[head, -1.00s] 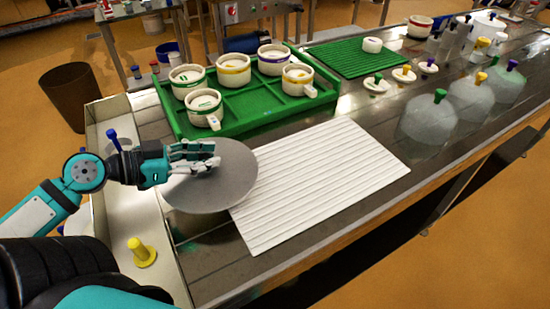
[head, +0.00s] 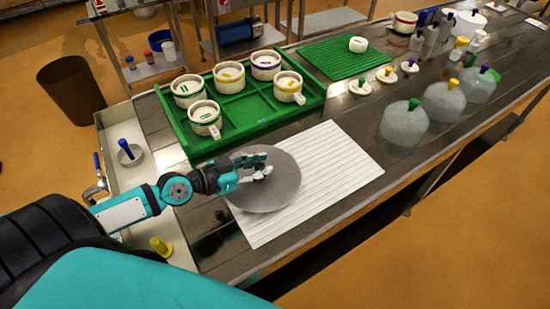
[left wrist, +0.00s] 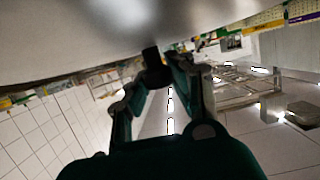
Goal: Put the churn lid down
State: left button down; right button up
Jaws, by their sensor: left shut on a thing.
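The churn lid (head: 272,192) is a round grey disc. In the head view it is over the left part of the white ribbed mat (head: 330,160), overlapping the mat's left edge. I cannot tell whether it touches the mat. My left gripper (head: 256,168) is shut on the lid's knob, which the fingers mostly hide. In the left wrist view the lid (left wrist: 90,35) fills the top, and its dark knob (left wrist: 151,58) is at the fingers of my left gripper (left wrist: 158,78). My right gripper is not in view.
A green tray (head: 238,112) with several white moulds stands behind the lid. A green ribbed mat (head: 335,58) lies farther back. Several small lidded pieces and translucent domes, one with a green knob (head: 413,104), stand to the right. The white mat's right part is bare.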

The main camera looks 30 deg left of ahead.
aim_at(274, 174)
pick_arm(q)
jog(key=w+d+p, duration=0.2)
jog(key=d, duration=0.1)
jog(key=shift+w+d, duration=0.1)
jog(key=shift+w, duration=0.05)
jog(key=shift+f, duration=0.3)
notch_tip(274, 174, down, 4)
jog(key=b, duration=0.3)
jog(key=shift+r, duration=0.4)
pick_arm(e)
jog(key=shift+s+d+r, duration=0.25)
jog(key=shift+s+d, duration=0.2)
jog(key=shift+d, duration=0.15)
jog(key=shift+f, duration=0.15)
pick_arm(q)
jog(key=c, duration=1.2)
grip_release()
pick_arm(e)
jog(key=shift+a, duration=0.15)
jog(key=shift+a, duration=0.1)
